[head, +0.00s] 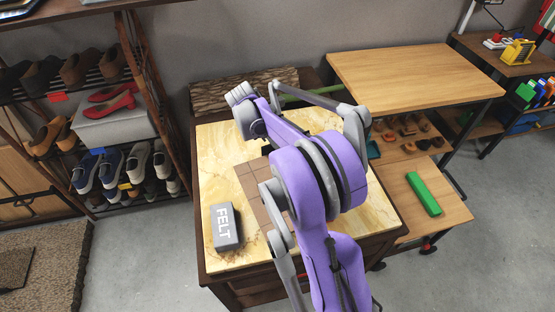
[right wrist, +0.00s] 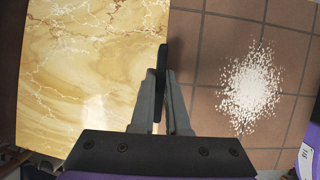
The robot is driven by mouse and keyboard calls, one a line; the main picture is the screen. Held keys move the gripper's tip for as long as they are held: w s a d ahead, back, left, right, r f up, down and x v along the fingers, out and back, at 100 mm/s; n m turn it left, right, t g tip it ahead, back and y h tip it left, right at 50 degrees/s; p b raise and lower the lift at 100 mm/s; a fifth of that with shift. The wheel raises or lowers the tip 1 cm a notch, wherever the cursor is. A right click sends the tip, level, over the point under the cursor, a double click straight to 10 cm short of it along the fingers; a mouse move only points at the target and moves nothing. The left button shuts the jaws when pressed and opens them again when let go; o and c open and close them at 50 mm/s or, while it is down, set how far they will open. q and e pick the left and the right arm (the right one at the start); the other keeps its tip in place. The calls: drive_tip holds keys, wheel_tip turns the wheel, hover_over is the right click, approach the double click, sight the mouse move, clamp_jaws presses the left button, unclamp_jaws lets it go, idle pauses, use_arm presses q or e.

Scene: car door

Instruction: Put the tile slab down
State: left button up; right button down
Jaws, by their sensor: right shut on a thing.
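The tile slab (head: 252,184) is brown with a grid of lines. In the head view it shows partly behind my right arm, over the marble table top (head: 220,150). In the right wrist view the tile slab (right wrist: 220,50) fills the right side, with a white speckled patch (right wrist: 250,88) on it. My right gripper (right wrist: 161,85) is shut at the slab's left edge, with a dark narrow strip between its fingers. My arm hides the fingers in the head view. I cannot tell whether the slab touches the table. My left gripper is not in view.
A grey block marked FELT (head: 225,226) lies on the marble at the front left. A wooden bench (head: 415,75) and a lower shelf with a green block (head: 423,193) stand to the right. A shoe rack (head: 90,110) stands to the left.

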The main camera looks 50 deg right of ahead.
drive_tip(key=shift+f, duration=2.3)
drive_tip(key=c, duration=0.9)
unclamp_jaws()
